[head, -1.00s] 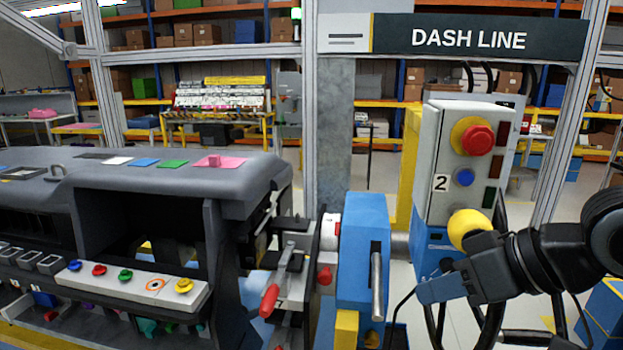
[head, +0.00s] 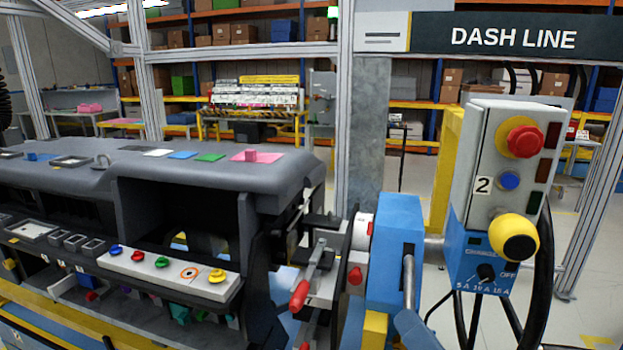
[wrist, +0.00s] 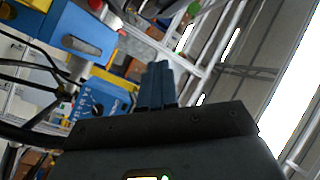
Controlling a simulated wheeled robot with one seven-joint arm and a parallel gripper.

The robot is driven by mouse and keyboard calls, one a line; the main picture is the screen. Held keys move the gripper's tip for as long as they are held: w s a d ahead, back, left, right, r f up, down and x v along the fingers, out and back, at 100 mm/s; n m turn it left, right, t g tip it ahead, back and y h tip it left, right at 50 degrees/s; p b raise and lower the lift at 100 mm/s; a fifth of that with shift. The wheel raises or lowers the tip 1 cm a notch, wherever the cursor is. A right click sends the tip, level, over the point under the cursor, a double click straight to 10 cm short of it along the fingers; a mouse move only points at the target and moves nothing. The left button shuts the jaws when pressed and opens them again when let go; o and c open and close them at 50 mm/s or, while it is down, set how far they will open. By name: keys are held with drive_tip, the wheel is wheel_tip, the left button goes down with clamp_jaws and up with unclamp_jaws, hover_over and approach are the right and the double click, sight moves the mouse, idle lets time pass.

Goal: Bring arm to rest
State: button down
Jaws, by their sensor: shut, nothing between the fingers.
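My gripper (wrist: 158,85) shows in the wrist view with its two blue fingers together, shut and empty. In the head view most of my arm is out of the picture; a slanted blue piece at the bottom edge, beside the blue clamp block, looks like a fingertip. The control box (head: 487,205) stands at the right of the head view, with a red push button (head: 525,141), a blue button (head: 509,181) and a yellow knob with a black face (head: 514,238).
The grey dashboard (head: 150,170) fills the left, with a strip of coloured buttons (head: 167,262). The blue clamp block (head: 395,250) and a red-handled lever (head: 300,294) stand at its right end. Metal posts frame the station. Floor (head: 590,315) shows at the lower right.

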drive_tip(key=s+d+f+g+h, duration=0.1)
drive_tip(key=s+d+f+h, duration=0.1)
drive_tip(key=s+f, duration=0.55)
drive_tip(key=s+d+f+g+h, duration=0.1)
drive_tip(key=s+d+f+h, duration=0.2)
drive_tip(key=s, duration=0.8)
drive_tip(key=s+d+n, duration=0.2)
drive_tip(key=s+n, duration=0.1)
drive_tip(key=s, duration=0.3)
drive_tip(key=s+d+f+n+g, duration=0.1)
drive_tip(key=s+d+n, duration=0.1)
drive_tip(key=s, duration=0.5)
drive_tip(key=shift+s+d+n+y, duration=0.25)
drive_tip(key=shift+d+n+y, duration=0.05)
drive_tip(key=shift+n, duration=0.3)
